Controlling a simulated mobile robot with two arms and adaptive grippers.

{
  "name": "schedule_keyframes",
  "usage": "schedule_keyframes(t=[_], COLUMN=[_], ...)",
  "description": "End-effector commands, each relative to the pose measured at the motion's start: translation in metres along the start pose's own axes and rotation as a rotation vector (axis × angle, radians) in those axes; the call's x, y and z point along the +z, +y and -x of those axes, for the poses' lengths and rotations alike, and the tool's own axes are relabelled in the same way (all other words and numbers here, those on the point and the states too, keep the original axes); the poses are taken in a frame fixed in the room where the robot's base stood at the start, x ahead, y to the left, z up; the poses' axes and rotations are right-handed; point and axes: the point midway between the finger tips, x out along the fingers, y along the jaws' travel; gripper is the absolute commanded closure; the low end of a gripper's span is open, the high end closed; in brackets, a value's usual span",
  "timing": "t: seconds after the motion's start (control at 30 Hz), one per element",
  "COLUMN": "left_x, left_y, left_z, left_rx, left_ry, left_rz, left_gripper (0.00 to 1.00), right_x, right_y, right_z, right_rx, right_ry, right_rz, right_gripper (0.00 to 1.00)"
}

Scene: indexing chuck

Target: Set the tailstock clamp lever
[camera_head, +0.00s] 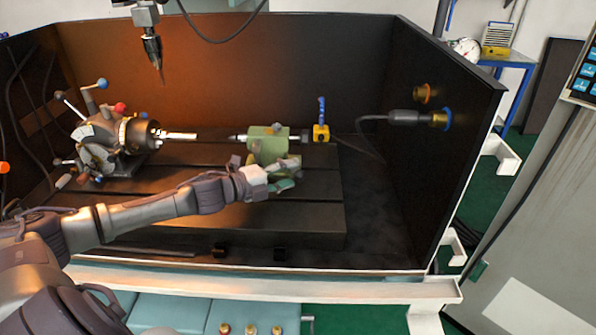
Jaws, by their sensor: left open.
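The green tailstock (268,141) stands on the dark slotted machine table, right of the grey indexing chuck (112,135). A silver shaft (177,136) sticks out of the chuck toward the tailstock's pointed centre. My left arm comes in from the left, and its left gripper (284,176) is at the front of the tailstock, low down. The gripper is open. It covers the tailstock's lower front, and I cannot make out the clamp lever or tell whether the fingers touch anything. My right gripper is not in view.
A probe (152,50) hangs above the table at the upper left. Dark enclosure walls (450,100) surround the table. The table (320,215) is bare at its right front.

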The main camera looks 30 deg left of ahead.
Motion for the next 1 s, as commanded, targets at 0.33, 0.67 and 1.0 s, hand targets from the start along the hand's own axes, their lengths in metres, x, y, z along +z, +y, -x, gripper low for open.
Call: schedule_keyframes(t=[0.33,0.67,1.0], left_x=[0.000,-0.001,-0.001], left_y=[-0.002,0.000,0.000], left_z=[-0.029,-0.034,-0.034], left_rx=[-0.002,0.001,0.000], left_ry=[0.000,0.002,0.001], left_rz=[0.000,-0.001,-0.001], left_gripper=[0.46,0.46,0.90], right_x=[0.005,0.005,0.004], right_y=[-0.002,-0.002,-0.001], right_z=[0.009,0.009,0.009], right_rx=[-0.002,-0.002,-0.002], right_ry=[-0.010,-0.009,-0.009], right_rz=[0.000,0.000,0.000], right_gripper=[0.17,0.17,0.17])
